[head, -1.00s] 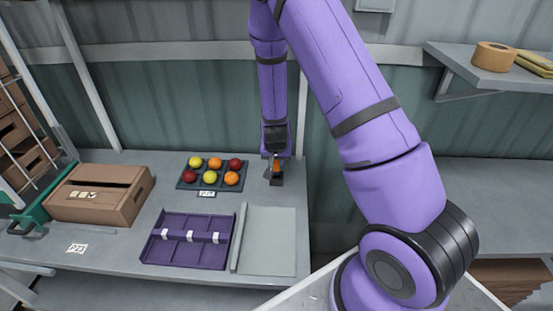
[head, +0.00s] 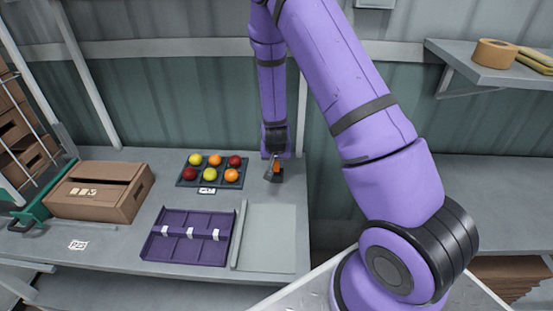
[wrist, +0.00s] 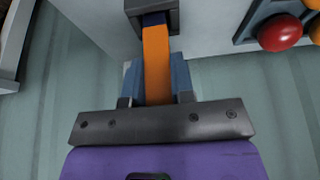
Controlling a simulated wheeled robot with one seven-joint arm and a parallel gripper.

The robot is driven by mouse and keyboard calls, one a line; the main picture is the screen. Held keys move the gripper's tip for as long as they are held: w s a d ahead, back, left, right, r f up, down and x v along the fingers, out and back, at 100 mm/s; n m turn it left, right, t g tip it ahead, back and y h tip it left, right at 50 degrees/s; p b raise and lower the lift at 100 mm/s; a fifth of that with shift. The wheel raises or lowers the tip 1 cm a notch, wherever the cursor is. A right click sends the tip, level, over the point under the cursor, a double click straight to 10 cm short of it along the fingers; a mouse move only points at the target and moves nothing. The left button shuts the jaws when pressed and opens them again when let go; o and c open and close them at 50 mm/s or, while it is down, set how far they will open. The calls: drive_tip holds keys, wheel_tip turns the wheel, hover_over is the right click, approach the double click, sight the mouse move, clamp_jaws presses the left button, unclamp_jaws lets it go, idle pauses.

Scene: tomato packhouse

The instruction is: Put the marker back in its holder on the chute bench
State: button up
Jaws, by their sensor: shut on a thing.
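The marker (wrist: 156,62) has an orange body and a dark navy end. My gripper (wrist: 156,78) is shut on it, with one grey-blue finger on each side. The marker's navy end is at the mouth of a small dark holder (wrist: 134,14) at the top of the wrist view. It looks partly inside, but how deep I cannot tell. In the head view, my gripper (head: 275,160) is low over the back right of the bench, and the orange marker (head: 276,168) shows just above the dark holder (head: 272,177).
A dark tray (head: 212,183) of red, yellow and orange tomatoes stands just left of the holder. A purple divided tray (head: 160,252), a pale panel (head: 270,240) and a cardboard box (head: 128,207) are also on the bench (head: 110,258). The wall is close behind.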

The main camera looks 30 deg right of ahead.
drive_tip(key=shift+f, duration=0.85)
drive_tip(key=o, duration=1)
drive_tip(key=shift+c, duration=0.2)
drive_tip(key=c, duration=0.3)
drive_tip(key=shift+r, duration=0.1)
drive_tip(key=shift+r, duration=3.4)
